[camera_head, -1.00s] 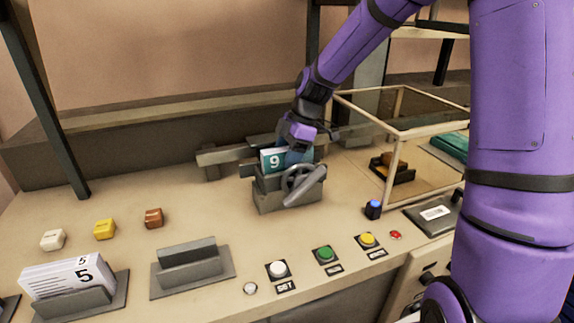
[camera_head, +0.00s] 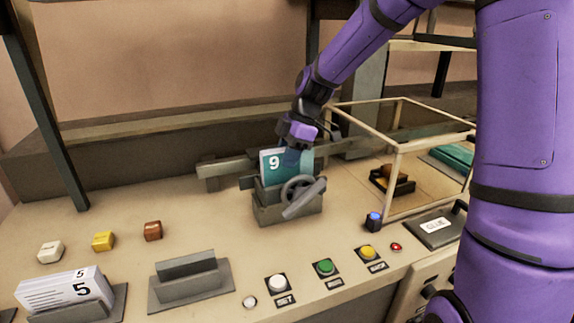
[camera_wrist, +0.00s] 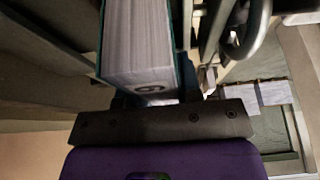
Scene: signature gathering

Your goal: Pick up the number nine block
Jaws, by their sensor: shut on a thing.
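The number nine block (camera_head: 274,164) is a teal-covered, book-like block with a white 9 on its face. It stands upright in the grey vise-like fixture (camera_head: 285,210) with a handwheel, with more of its face showing above the fixture's top. My gripper (camera_head: 298,148) is at its top edge, shut on it from above and behind. In the wrist view the block (camera_wrist: 140,45) shows white page edges and teal covers between the fingers. The fingertips are largely hidden, and I cannot tell whether the block's lower end is clear of the fixture.
A white stack marked 5 (camera_head: 60,292) sits in a holder at front left. An empty grey holder (camera_head: 190,280), push buttons (camera_head: 325,267) and small white, yellow and brown blocks (camera_head: 103,241) are nearby. A framed clear case (camera_head: 395,150) stands to the right.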

